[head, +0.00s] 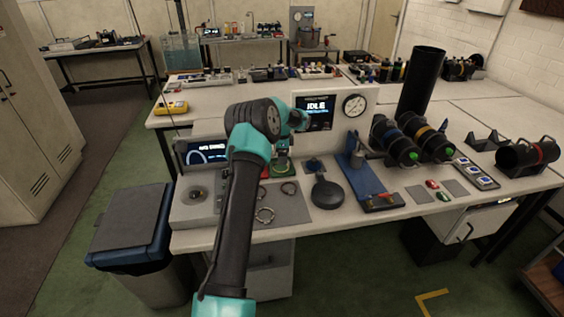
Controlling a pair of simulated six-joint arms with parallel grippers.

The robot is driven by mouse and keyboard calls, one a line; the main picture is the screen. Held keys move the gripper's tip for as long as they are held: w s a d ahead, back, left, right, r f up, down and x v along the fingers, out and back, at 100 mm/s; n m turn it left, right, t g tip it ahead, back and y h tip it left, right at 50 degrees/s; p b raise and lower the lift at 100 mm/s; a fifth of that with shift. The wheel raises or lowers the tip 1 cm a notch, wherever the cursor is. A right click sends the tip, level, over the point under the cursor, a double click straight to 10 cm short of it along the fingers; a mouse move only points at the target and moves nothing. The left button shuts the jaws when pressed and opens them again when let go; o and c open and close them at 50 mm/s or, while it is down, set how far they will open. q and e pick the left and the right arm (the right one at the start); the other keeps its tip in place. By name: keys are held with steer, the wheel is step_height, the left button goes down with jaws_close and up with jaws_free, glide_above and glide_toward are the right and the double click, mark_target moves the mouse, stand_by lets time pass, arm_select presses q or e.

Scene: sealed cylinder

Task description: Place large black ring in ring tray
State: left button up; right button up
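One of my arms, which I take for the left, rises from the lower left of centre and bends over the bench. Its gripper (281,165) seems to be above the back of a grey mat (292,212), small and partly hidden by the arm. I cannot tell whether it is open or holds anything. Rings lie on the mat: one at the right (289,188) and one nearer the front edge (265,215). A pale tray (197,212) with a small round part stands left of the arm. I cannot tell which ring is the large black one. My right gripper is not in view.
A black round-ended object (328,193) lies right of the mat. A blue stand (356,176), black cylinders (394,142) and a tall black tube (421,80) stand further right. A panel with a screen (315,112) and gauge rises behind. A bin (135,228) stands left of the bench.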

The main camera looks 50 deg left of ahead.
arm_select(q)
step_height(320, 180, up, 7)
stand_by(0.3)
stand_by(0.4)
